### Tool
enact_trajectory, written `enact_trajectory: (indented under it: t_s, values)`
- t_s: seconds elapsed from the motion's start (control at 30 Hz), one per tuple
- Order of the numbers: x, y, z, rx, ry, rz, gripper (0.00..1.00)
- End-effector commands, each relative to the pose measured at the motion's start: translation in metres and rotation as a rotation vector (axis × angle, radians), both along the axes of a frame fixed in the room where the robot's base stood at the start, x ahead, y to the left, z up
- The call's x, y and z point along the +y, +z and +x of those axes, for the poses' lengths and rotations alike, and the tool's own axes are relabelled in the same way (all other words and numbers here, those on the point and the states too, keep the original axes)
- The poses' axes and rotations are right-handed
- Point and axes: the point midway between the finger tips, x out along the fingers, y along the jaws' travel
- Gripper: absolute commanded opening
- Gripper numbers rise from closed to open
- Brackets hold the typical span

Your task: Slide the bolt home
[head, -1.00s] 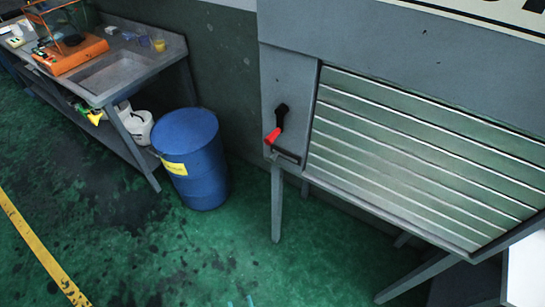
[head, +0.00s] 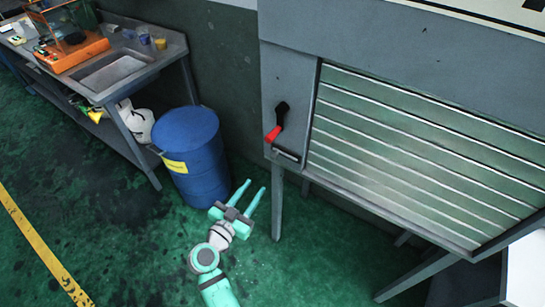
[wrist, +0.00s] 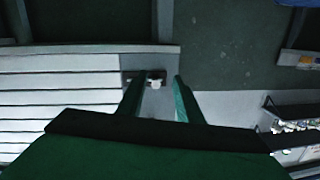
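A short dark bar with a pale edge (head: 286,155), which looks like the bolt, sits low on the grey side panel of the cabinet (head: 288,75). Above it on the same panel is a black lever with a red grip (head: 277,122). My gripper (head: 254,189) is low in front of the cabinet, left of its front leg, with its two fingers apart and nothing between them. In the wrist view my open fingers (wrist: 157,82) frame a dark patch with a small pale part (wrist: 155,80) beside the slatted panel; I cannot tell which fitting it is.
The slatted shutter (head: 415,150) fills the cabinet front to the right. A blue drum (head: 190,155) stands left of my gripper. A sink bench (head: 150,65) is farther left. The green floor (head: 110,230) in front is clear.

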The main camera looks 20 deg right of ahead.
Motion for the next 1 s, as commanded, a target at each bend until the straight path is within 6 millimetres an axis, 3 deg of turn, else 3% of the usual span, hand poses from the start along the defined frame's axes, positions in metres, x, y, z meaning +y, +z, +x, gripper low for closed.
enact_trajectory:
  t_s: [0.1,0.23,0.43,0.8,1.0]
  values:
    - [-0.009,0.027,0.011,-0.069,-0.065,-0.011,0.33]
    - [-0.014,0.039,0.016,-0.106,-0.099,-0.016,0.33]
    - [-0.028,0.042,0.026,-0.114,-0.106,-0.018,0.33]
    - [-0.079,0.042,0.065,-0.113,-0.106,-0.018,0.33]
    - [-0.094,0.042,0.078,-0.112,-0.103,-0.017,0.33]
